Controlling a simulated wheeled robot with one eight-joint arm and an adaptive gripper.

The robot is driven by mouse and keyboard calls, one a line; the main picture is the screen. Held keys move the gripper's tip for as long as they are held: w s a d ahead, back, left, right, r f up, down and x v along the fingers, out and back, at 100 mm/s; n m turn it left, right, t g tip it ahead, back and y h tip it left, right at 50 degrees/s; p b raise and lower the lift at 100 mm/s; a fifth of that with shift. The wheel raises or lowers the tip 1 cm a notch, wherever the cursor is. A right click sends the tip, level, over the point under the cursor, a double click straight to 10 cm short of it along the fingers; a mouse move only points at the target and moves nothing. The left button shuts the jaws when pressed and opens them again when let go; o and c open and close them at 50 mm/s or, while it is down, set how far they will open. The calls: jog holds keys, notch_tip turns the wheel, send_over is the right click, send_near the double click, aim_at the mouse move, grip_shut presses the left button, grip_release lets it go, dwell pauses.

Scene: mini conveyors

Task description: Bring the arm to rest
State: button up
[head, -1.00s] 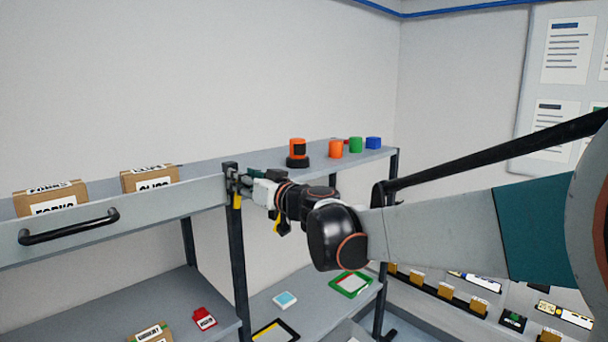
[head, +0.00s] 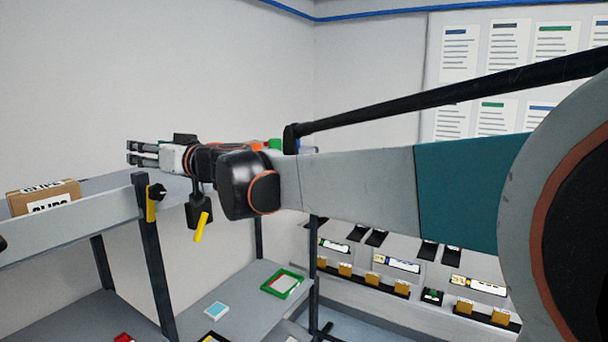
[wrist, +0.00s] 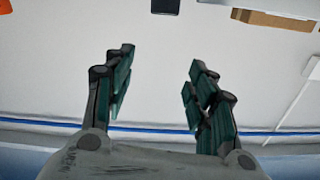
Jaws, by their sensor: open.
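My gripper (head: 142,153) is stretched out to the left at the end of my arm, about level with the upper shelf (head: 90,186) in the head view. Its two fingers stand apart with nothing between them. In the wrist view my gripper (wrist: 155,85) is also open and empty, with a pale wall behind it and a blue line below.
A cardboard box labelled clips (head: 45,197) stands on the upper shelf. Green and blue items show partly behind my arm. A green-framed tray (head: 282,283) and a light blue item (head: 216,309) lie on the lower shelf.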

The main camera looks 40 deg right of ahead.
jog(key=shift+s+r, duration=0.2)
jog(key=shift+r, duration=0.45)
jog(key=shift+f, duration=0.1)
jog(key=s+a+f+n+g+y+b, duration=0.1)
jog(key=s+a+f+b, duration=0.15)
jog(key=f, duration=0.25)
jog(key=s+a+f+g+b, duration=0.1)
jog(key=s+a+f+b, duration=0.1)
jog(key=a+f+b, duration=0.15)
jog(key=s+a+f+g+b, duration=0.1)
jog(key=s+f+b, duration=0.3)
jog(key=f, duration=0.4)
jog(key=s+a+f+g+h+b, duration=0.1)
jog(key=s+f+g+b, duration=0.2)
jog(key=f, duration=0.4)
jog(key=s+a+f+b, duration=0.1)
jog(key=s+f+b, duration=0.3)
jog(key=s+f, duration=0.3)
jog(key=s+d+f+m+g+h+b, duration=0.1)
jog(key=s+d+f+h+b, duration=0.1)
jog(key=f, duration=0.8)
jog(key=s+d+f+m+g+h+b, duration=0.1)
jog(key=s+d+f+b, duration=0.3)
jog(key=s+f+b, duration=0.3)
jog(key=s+d+f+g+h+b, duration=0.2)
jog(key=s+f, duration=0.4)
jog(key=f, duration=0.9)
jog(key=shift+s+d+f+m+h+b, duration=0.35)
jog(key=shift+d+b, duration=0.25)
jog(key=shift+b, duration=0.55)
